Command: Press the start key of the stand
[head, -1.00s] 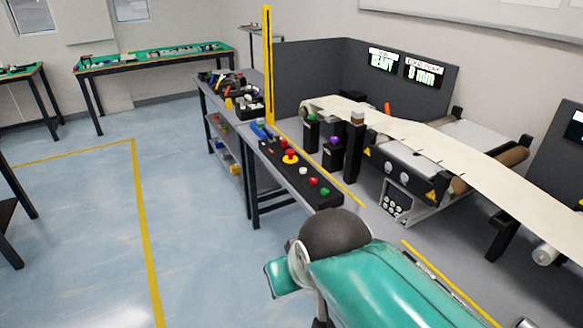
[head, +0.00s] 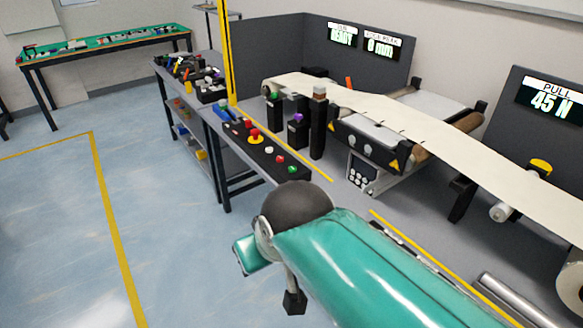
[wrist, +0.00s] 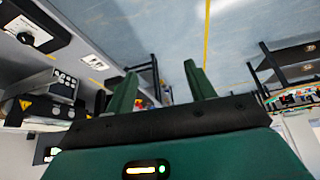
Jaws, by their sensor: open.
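A black control box (head: 262,150) lies along the front edge of the stand's grey table in the head view. It carries a red mushroom button on a yellow base (head: 254,136), a white key (head: 268,150), a red key (head: 280,159) and a green key (head: 292,169). I cannot read any labels on them. In the wrist view my gripper (wrist: 162,78) is open, with its two green fingers apart and nothing between them. It points at open space over the floor, away from the keys. My teal arm covers the lower middle of the head view.
A paper web (head: 400,120) runs over rollers behind the box. Dark posts (head: 318,125) stand between box and web. A yellow upright post (head: 227,55) rises at the table's left end. Screens read READY, 0 mm and PULL 45 N. The blue floor at left is clear.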

